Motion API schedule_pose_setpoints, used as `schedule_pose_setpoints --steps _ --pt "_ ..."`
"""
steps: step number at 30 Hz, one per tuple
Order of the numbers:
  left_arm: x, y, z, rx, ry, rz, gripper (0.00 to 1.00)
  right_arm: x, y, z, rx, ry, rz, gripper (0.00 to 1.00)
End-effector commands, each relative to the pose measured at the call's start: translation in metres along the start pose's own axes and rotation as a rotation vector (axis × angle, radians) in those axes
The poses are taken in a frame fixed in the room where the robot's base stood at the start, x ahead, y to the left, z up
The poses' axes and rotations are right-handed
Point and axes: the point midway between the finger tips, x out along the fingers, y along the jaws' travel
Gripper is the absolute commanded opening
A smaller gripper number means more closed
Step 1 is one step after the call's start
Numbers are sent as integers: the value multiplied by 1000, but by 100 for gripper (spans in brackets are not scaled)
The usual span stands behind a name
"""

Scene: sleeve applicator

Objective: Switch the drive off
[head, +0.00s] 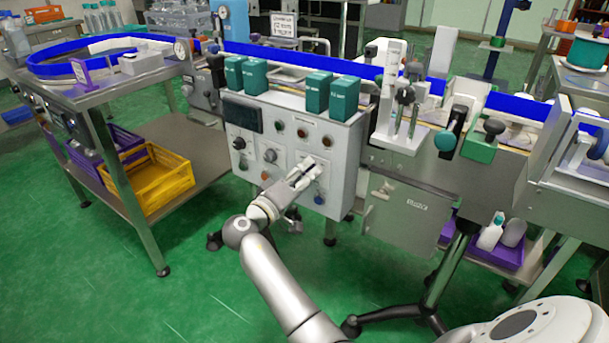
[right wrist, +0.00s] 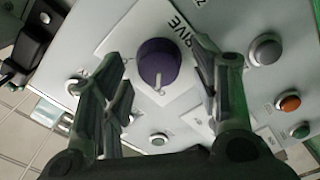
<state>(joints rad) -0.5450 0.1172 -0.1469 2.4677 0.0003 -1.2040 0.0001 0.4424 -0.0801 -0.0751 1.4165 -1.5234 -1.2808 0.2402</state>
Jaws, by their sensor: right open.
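The drive knob (right wrist: 158,62) is a round dark purple knob on a white plate in the right wrist view. Its white pointer mark faces the bottom of that picture. Lettering beside it reads "RIVE", its first part cut off or hidden. My right gripper (right wrist: 158,75) is open, with one finger on each side of the knob; I cannot tell whether either touches it. In the head view my right gripper (head: 309,170) is at the front of the grey control box (head: 340,140) and covers the spot where the knob sits. My left gripper is out of view.
A grey button (right wrist: 266,49), an orange button (right wrist: 288,102) and a green button (right wrist: 301,130) sit right of the knob in the wrist view. A bench with a yellow crate (head: 150,178) is to the left.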

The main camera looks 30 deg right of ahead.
Motion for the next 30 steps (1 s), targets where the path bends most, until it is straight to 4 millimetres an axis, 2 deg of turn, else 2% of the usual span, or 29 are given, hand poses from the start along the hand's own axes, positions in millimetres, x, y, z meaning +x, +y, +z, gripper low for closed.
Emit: schedule_pose_setpoints --steps 6,12,17,30 --pt "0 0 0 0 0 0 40 -37 -1 0 0 1 -2 56" --pt "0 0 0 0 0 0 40 -62 0 0 0 1 0 56" --pt "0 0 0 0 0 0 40 -68 0 0 1 1 0 56" --pt "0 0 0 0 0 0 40 -68 0 0 0 1 0 56"
